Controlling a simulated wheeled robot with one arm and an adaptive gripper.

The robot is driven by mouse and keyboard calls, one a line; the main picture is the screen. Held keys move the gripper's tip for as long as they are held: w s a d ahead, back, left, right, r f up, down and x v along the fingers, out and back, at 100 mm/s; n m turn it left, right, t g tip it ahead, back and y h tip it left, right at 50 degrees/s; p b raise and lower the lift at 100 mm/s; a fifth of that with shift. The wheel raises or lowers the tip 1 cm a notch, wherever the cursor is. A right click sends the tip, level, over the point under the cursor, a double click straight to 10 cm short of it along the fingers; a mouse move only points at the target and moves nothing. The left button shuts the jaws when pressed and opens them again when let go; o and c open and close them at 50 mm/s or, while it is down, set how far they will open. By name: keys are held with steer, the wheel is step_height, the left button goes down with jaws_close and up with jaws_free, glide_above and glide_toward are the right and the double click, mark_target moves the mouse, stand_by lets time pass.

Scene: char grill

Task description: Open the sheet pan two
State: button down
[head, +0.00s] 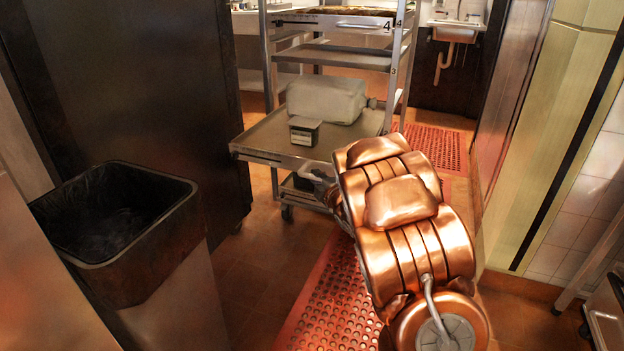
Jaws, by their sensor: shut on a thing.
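The sheet pan (262,137) is a wide grey metal tray in the lower part of a wheeled rack. It sticks out toward me, well forward of the shelves above. A pale plastic jug and a small dark box stand on it. My gripper (322,182) is at the pan's front edge, right of its middle, shut on the handle (308,172) there. My copper arm hides most of the gripper and the pan's front right corner. I cannot see a number on this pan.
The rack (398,60) holds a higher pan marked 4 (340,24) and a middle shelf (335,55). A black-lined bin (120,225) stands at the left front. Red perforated mats (325,305) cover the floor. A wall is close on the right.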

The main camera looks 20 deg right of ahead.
steer(key=shift+a, duration=0.15)
steer(key=c, duration=1.1)
jaws_free()
steer(key=shift+c, duration=0.2)
steer(key=shift+s+r, duration=0.2)
steer(key=shift+s, duration=0.5)
steer(key=s, duration=0.6)
steer(key=shift+r, duration=0.3)
